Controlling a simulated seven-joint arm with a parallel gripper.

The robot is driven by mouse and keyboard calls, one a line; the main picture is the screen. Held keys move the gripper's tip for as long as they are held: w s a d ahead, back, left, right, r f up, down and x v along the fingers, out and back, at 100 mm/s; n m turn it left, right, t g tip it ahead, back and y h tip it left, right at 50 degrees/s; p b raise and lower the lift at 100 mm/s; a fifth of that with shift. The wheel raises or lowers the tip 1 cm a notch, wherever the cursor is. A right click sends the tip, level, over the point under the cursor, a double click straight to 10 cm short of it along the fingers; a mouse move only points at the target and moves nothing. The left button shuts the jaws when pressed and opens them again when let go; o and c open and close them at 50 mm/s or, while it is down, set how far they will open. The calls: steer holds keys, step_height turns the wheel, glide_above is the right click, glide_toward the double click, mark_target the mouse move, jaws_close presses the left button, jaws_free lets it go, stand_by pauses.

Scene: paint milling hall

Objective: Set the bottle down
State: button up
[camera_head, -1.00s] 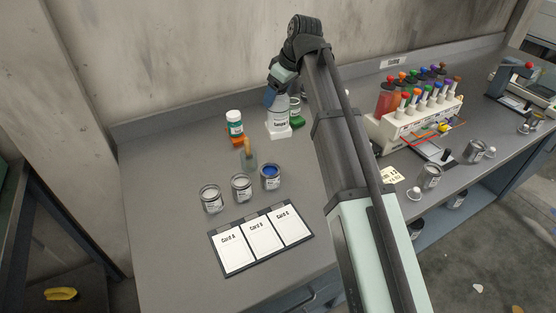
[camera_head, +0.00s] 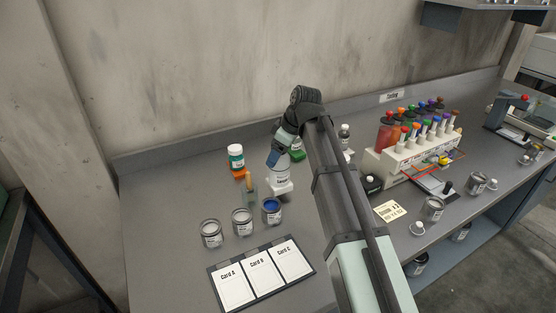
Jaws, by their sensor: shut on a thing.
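My gripper (camera_head: 273,158) is shut on a pale bottle (camera_head: 281,178) with a dark-lettered label and a wider white lower end. It holds the bottle near its top, just behind the blue paint can. I cannot tell whether the bottle's bottom touches the bench (camera_head: 170,195) or is slightly above it. My forearm comes in from the lower right and hides part of the bench to the right of the bottle.
Open cans, including a blue one (camera_head: 271,213), stand in front, behind a card board (camera_head: 262,275). A green-topped item (camera_head: 297,155) is behind. A bottle rack (camera_head: 400,157) is right.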

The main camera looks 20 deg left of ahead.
steer(key=shift+f, duration=1.4)
steer(key=o, duration=1.3)
steer(key=shift+o, duration=0.2)
steer(key=v, duration=1.2)
steer(key=shift+r, duration=0.25)
